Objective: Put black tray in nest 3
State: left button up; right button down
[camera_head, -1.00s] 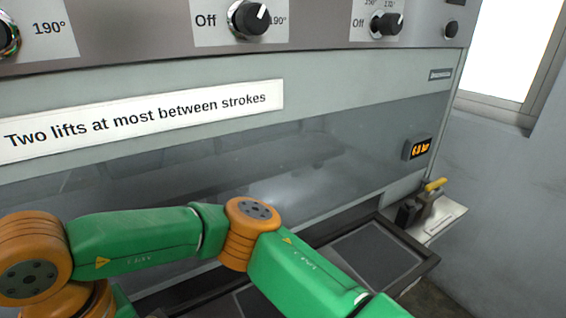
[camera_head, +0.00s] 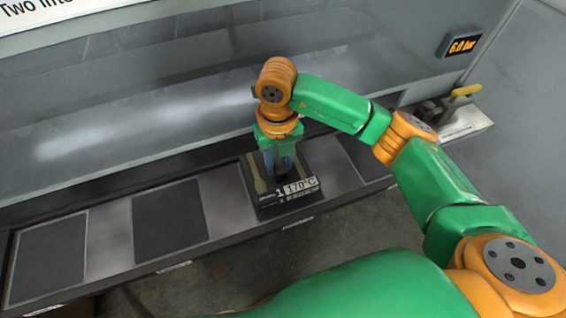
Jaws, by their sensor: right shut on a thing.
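The black tray (camera_head: 268,211) is in the middle of the head view, with a front label reading "1" and "170°C". A pale wooden strip, like a spoon blank, shows on its left side. My right gripper (camera_head: 282,172) points down over the tray and is shut on it; the fingers hide part of its top. The tray is over the long shelf, and I cannot tell whether it rests there or hangs just above. Dark rectangular nests show at far left (camera_head: 50,258), left of the tray (camera_head: 169,220) and right of it (camera_head: 365,156). Their small front labels are unreadable. My left gripper is out of view.
A grey machine front (camera_head: 150,110) with a glossy panel rises behind the shelf. A yellow-handled valve (camera_head: 465,91) sits at the shelf's right end. The shelf left of the tray is clear.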

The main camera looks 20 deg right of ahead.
aim_at(281, 162)
jog(key=f, duration=0.1)
jog(key=f+p, duration=0.2)
jog(key=shift+w+d+f, duration=0.3)
jog(key=shift+f, duration=0.55)
jog(key=c, duration=0.5)
grip_release()
